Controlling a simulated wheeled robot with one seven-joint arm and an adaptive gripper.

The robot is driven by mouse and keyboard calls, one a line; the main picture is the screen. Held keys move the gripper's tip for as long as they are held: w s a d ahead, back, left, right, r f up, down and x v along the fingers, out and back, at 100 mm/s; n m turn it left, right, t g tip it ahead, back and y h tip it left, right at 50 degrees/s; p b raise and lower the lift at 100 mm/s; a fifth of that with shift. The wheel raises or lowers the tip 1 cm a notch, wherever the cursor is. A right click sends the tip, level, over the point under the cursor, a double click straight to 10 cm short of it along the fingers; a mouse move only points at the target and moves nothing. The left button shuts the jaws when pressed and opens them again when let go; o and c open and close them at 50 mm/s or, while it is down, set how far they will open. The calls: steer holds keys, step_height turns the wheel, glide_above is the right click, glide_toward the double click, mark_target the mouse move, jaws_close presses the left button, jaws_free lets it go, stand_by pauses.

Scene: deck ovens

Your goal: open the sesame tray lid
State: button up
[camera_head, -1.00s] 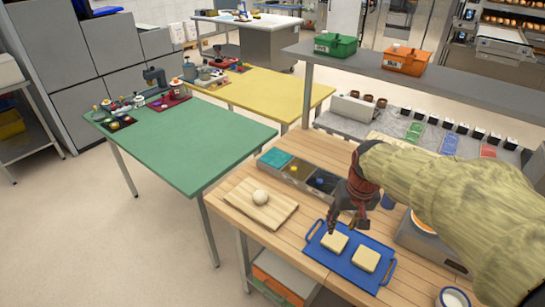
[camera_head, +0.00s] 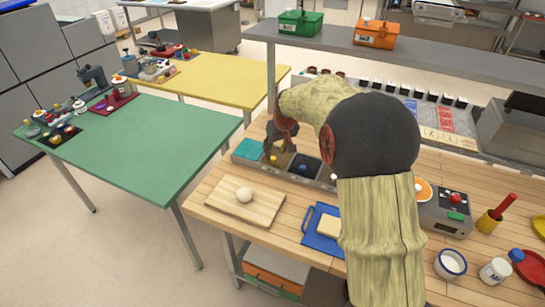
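A grey tray block (camera_head: 240,157) with compartments stands near the back edge of the wooden worktop. Its left section has a flat teal top (camera_head: 250,149). The middle section (camera_head: 281,162) has a small yellow piece (camera_head: 273,160). The right section is dark with a blue piece (camera_head: 303,168). I cannot tell which section is the sesame one. My gripper (camera_head: 278,149) points down just above the middle section, near the yellow piece. Its fingertips are small and dark, so its opening and any contact are unclear. My arm hides the right end of the block.
A blue tray (camera_head: 312,236) with a bread slice (camera_head: 328,225) is partly behind my arm. A grey shelf (camera_head: 350,46) runs above the back. A red-knobbed device (camera_head: 445,213) stands right.

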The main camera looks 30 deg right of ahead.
mark_target(273, 158)
steer(key=b+x, duration=0.1)
steer(key=x, duration=0.3)
steer(key=shift+w+f, duration=0.1)
steer(key=shift+f, duration=0.2)
steer(key=shift+c, duration=0.7)
steer(key=c, duration=0.7)
jaws_close()
